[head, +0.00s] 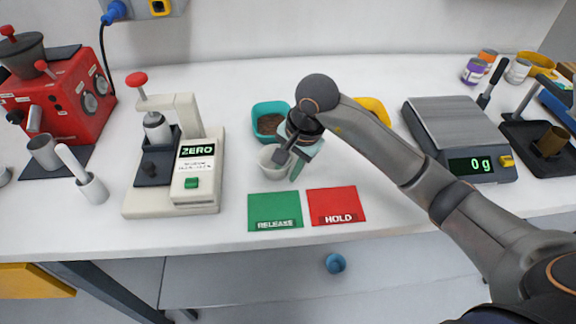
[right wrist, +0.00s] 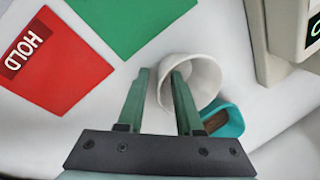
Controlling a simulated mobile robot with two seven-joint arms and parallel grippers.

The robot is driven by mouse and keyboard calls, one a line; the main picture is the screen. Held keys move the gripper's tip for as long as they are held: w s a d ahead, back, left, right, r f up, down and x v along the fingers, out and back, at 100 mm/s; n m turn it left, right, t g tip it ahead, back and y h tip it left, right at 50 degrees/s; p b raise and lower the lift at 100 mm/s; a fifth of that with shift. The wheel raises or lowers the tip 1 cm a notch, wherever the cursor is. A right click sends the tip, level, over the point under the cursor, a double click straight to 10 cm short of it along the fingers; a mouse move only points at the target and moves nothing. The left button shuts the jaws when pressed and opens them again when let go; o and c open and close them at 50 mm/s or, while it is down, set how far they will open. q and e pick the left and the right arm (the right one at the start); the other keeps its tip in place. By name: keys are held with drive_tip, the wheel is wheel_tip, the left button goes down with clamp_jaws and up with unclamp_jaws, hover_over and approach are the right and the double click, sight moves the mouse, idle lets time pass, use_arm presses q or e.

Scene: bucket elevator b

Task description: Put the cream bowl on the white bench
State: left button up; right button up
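The cream bowl (head: 271,168) is on the white bench (head: 160,238), in front of a teal bowl and right of the scale marked ZERO. My right gripper (head: 288,165) is over the bowl's right side and covers part of it. In the right wrist view the cream bowl (right wrist: 206,78) lies at the fingertips of the right gripper (right wrist: 162,75). The fingers are apart, one outside the bowl and one over its opening, with the near wall between them. A gap shows between the fingers. My left gripper is not in view.
The teal bowl (head: 262,112) with brown contents stands close behind. A green RELEASE mat (head: 275,206) and a red HOLD mat (head: 335,200) lie at the front edge. The ZERO scale (head: 195,185) is left; a grey scale (head: 450,115) is right.

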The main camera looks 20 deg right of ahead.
drive_tip(key=shift+r, duration=0.1)
drive_tip(key=shift+r, duration=0.3)
drive_tip(key=v, duration=1.1)
drive_tip(key=shift+r, duration=0.25)
drive_tip(key=shift+s+d, duration=0.1)
